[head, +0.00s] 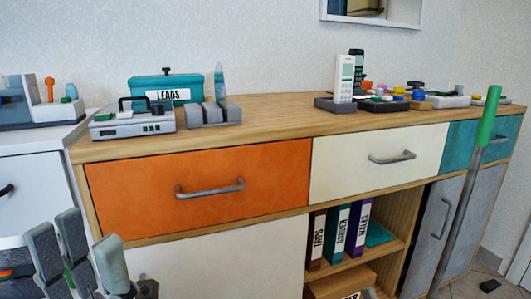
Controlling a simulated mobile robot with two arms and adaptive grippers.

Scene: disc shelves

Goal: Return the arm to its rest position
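My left gripper (84,240) is at the lower left of the head view, in front of the cabinet's left end. Its grey fingers point up and stand apart, with nothing visible between them. The arm behind it is mostly cut off by the frame's edge.
A wooden cabinet (270,120) has orange (200,190), cream (378,160) and teal (470,143) drawers, all shut. A teal box (165,88), cordless phone (345,78) and several small things stand on top. A green-handled pole (487,115) stands at right.

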